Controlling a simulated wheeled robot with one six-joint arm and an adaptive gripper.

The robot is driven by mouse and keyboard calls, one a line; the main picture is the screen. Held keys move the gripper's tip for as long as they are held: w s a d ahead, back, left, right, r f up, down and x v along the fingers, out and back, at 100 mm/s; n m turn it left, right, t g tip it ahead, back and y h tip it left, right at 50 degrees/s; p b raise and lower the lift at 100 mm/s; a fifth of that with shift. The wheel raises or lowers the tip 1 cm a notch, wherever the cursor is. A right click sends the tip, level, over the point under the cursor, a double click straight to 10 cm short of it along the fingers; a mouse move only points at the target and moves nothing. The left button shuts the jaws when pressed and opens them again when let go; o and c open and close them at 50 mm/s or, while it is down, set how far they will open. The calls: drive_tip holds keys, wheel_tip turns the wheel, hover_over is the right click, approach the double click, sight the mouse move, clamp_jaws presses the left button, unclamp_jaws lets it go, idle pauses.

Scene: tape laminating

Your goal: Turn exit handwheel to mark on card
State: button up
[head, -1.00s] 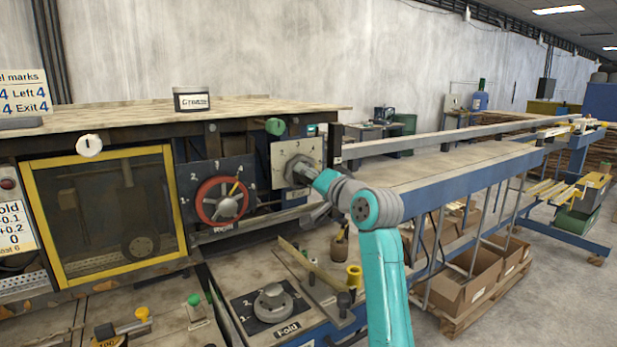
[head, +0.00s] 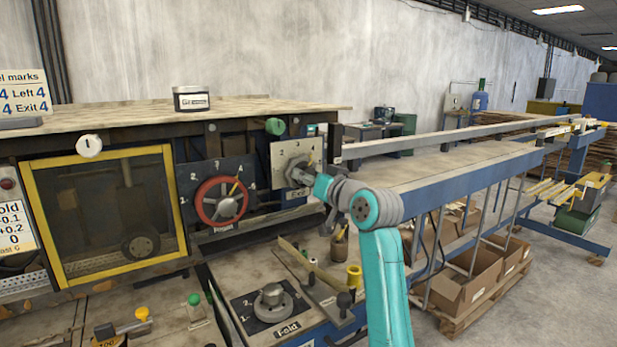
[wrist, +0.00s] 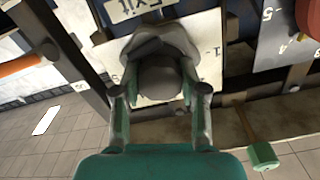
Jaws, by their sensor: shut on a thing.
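The exit handwheel (head: 297,170) is a grey knob on a pale numbered plate (head: 282,157) at the right end of the machine. An "Exit" label (head: 298,192) sits just below it. In the wrist view the grey handwheel (wrist: 160,68) fills the space between the fingers. My gripper (wrist: 160,95) is shut on it, one finger on each side. In the head view my gripper (head: 309,178) partly covers the handwheel. The card (head: 22,97) stands at the far left on the machine top and reads "Left 4" and "Exit 4". The handwheel's pointer setting is hard to read.
A red handwheel (head: 222,201) on a dark numbered plate is left of the exit plate. A grey fold knob (head: 272,300) is below. A green knob (head: 275,126) is above the exit plate. A conveyor table (head: 440,170) extends right.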

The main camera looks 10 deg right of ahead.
idle(0.3)
drive_tip(key=o, duration=1.1)
drive_tip(key=shift+o, duration=0.2)
drive_tip(key=v, duration=1.2)
